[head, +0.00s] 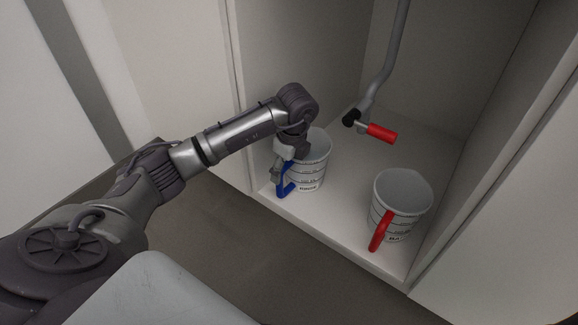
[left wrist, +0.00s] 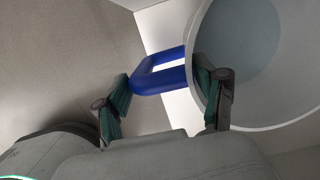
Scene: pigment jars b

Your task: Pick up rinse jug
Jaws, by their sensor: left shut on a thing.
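A white jug with a blue handle (head: 311,172) stands upright on the cabinet floor near its front left, with dark bands and a small label too blurred to read surely. A second white jug with a red handle (head: 402,192) stands apart to its right. My left gripper (head: 290,150) is at the blue-handled jug's near left side, shut on it. In the left wrist view its fingers (left wrist: 163,100) straddle the blue handle (left wrist: 160,72) and the jug's wall, one finger over the opening of the jug (left wrist: 240,50). Exact contact is hard to see. My right gripper is out of view.
The white cabinet floor (head: 345,205) has free room between the jugs. A grey pipe (head: 388,65) with a red-handled valve (head: 381,132) comes down behind them. Cabinet walls stand at left and right.

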